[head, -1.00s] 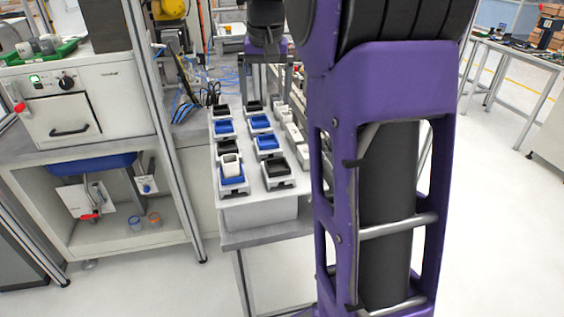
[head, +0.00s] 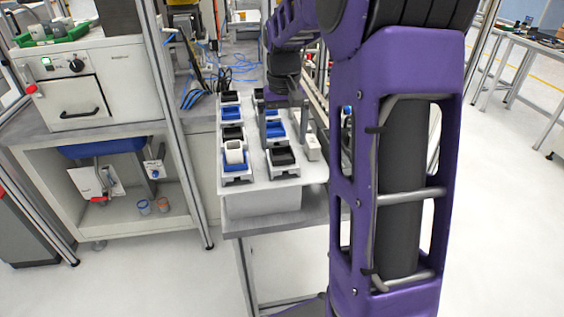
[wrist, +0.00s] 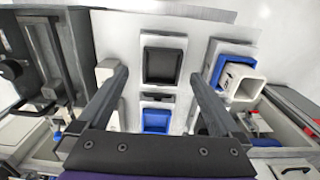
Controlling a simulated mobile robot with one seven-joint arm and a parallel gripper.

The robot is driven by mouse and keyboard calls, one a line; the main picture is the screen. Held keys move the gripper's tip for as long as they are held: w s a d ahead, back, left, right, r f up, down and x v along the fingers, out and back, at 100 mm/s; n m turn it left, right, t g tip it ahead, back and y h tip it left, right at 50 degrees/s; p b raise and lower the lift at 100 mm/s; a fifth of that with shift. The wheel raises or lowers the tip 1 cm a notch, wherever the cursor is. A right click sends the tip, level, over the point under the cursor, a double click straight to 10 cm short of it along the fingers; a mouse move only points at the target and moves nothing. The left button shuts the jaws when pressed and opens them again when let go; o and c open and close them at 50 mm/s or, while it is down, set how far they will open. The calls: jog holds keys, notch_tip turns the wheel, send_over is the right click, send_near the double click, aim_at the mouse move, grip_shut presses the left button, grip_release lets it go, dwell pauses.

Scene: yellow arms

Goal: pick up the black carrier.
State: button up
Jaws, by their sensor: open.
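A black carrier (wrist: 162,64), a square open tray, sits in a light holder ahead of my gripper (wrist: 157,74) in the wrist view. It lies between the lines of the two fingers, which are open and empty. It looks like the front right black carrier (head: 282,156) in the head view. My gripper also shows there (head: 286,116), above the right row, behind that carrier. The gap between fingertips and carrier is hard to judge.
A blue carrier (wrist: 156,121) sits behind the black one, nearer my gripper's base in the wrist view. Beside it, another blue carrier (head: 236,168) holds a white cup (head: 235,152). White blocks (head: 312,147) stand to the right. A frame post (head: 180,130) rises left of the table.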

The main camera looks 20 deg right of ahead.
aim_at(282, 154)
jog(key=shift+w+a+f, duration=0.1)
jog(key=shift+f, duration=1.4)
jog(key=shift+w+f, duration=0.1)
jog(key=shift+f, duration=1.35)
jog(key=shift+r, duration=0.1)
jog(key=c, duration=1.4)
